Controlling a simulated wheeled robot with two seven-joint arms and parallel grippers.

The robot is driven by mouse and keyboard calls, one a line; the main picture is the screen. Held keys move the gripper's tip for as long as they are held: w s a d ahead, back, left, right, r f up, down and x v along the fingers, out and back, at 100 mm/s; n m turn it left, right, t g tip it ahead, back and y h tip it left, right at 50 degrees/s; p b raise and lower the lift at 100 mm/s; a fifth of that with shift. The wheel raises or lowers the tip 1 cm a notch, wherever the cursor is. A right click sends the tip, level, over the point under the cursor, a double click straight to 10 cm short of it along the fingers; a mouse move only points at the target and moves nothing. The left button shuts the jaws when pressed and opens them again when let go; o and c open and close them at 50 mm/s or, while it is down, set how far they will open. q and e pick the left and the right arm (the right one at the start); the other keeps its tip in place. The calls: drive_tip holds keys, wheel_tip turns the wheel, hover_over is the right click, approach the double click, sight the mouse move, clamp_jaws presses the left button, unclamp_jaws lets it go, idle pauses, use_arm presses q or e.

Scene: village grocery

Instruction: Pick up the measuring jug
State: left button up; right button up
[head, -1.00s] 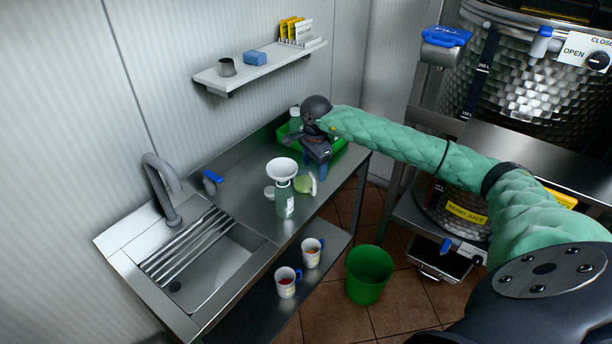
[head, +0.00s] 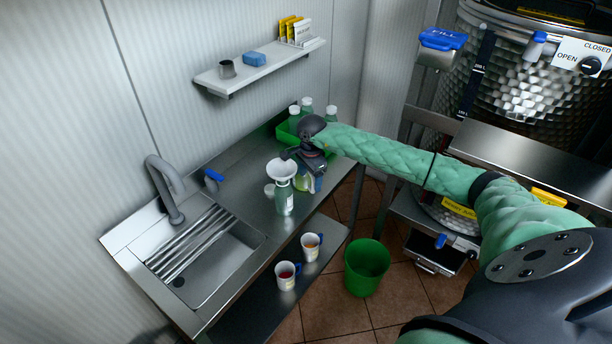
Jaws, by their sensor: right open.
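The measuring jug looks to be the small clear vessel with a yellow-green tint (head: 300,183), on the steel counter just right of a bottle with a white funnel. My right gripper (head: 314,184) points down at it from behind and the right. Its jaws are open, with a blue-tinted finger beside the jug's right side. I cannot tell whether a finger touches the jug. The gripper and the funnel bottle hide part of the jug. My left gripper is not in view.
The clear bottle (head: 284,201) with the white funnel (head: 282,172) stands close left of the jug. A green crate (head: 286,134) with several bottles is behind. A green bucket (head: 367,272) is on the floor.

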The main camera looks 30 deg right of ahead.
drive_tip(key=c, duration=1.3)
drive_tip(key=shift+r, duration=0.2)
